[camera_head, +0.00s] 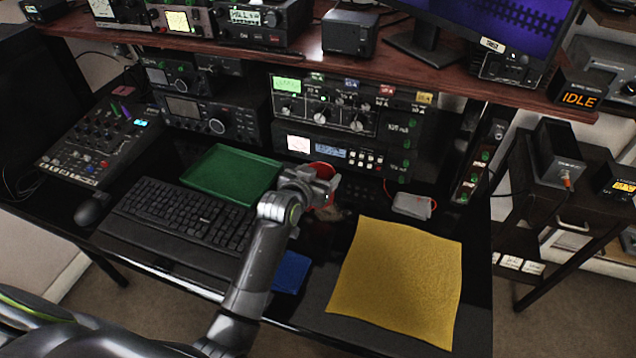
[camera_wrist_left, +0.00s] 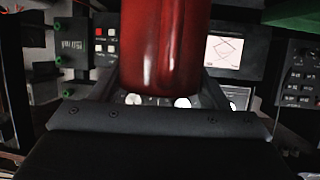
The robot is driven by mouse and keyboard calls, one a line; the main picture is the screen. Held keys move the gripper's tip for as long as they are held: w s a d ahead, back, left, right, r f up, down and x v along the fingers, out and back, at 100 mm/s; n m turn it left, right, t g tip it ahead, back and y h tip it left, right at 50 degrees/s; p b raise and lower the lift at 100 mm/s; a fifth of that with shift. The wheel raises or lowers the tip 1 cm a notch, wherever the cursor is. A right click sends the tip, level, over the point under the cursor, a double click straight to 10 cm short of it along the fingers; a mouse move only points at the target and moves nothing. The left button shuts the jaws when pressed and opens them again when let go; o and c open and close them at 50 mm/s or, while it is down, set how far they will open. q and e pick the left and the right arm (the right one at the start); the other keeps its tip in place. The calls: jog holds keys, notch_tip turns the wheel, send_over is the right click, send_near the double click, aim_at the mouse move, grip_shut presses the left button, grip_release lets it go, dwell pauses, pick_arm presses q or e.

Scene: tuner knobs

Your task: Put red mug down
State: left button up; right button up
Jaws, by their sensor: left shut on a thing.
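The red mug (camera_head: 322,168) is mostly hidden behind my left gripper (camera_head: 322,190) in the head view; only parts of its red rim and side show. In the left wrist view the glossy red mug (camera_wrist_left: 165,45) fills the top middle, just beyond the dark gripper body (camera_wrist_left: 160,135). My left gripper is shut on it. The mug is over the dark desk, between the green tray and the yellow cloth. I cannot tell whether its base touches the desk. My right gripper is not in view.
The green tray (camera_head: 232,174) lies left of the mug and the keyboard (camera_head: 180,215) nearer. A blue item (camera_head: 291,272) lies beside my arm. The yellow cloth (camera_head: 400,285) lies at the right front. Radio units (camera_head: 330,150) stand behind. A small grey box (camera_head: 412,206) is to the right.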

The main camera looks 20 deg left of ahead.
pick_arm(q)
jog(key=s+a+r+y, duration=0.1)
jog(key=s+r, duration=0.4)
jog(key=r, duration=0.7)
jog(key=s+a+r+n, duration=0.1)
jog(key=s+r, duration=0.4)
jog(key=r, duration=0.6)
jog(key=shift+a+r+n+y, duration=0.3)
jog(key=shift+a+r+y, duration=0.05)
jog(key=shift+r+y, duration=0.05)
